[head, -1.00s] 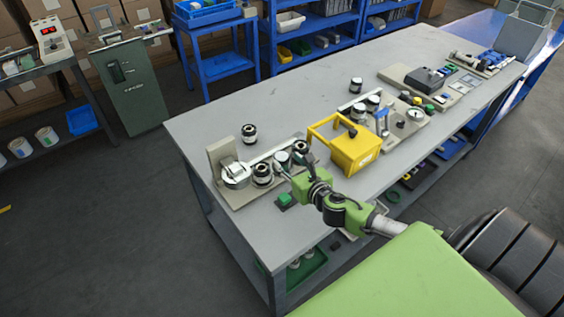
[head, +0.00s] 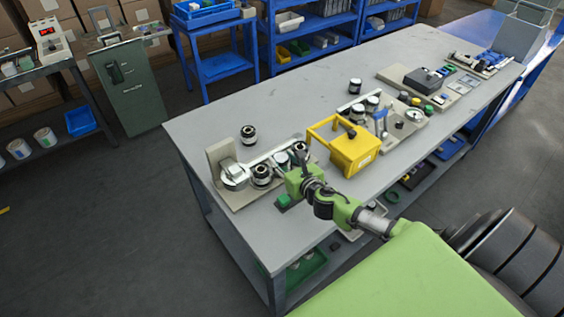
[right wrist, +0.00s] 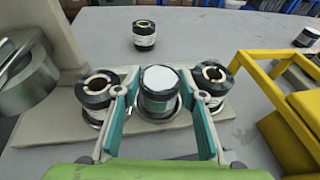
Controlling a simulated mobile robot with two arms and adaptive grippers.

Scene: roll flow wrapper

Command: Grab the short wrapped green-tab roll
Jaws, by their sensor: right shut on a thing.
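A short roll with a flat white top and dark wrapped side (right wrist: 160,90) stands upright in the row on the beige fixture; it also shows in the head view (head: 281,159). My right gripper (right wrist: 161,84) is shut on this roll, with a teal-padded finger on each side. In the head view my right gripper (head: 291,172) is at the fixture's near side. My left gripper is not in view.
Dark rolls with open cores stand close on the left (right wrist: 98,92) and right (right wrist: 212,80). Another roll (right wrist: 144,35) stands alone behind. A metal cylinder (right wrist: 25,75) is at the far left. A yellow frame-handled box (head: 354,152) is close on the right. The bench's back left is clear.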

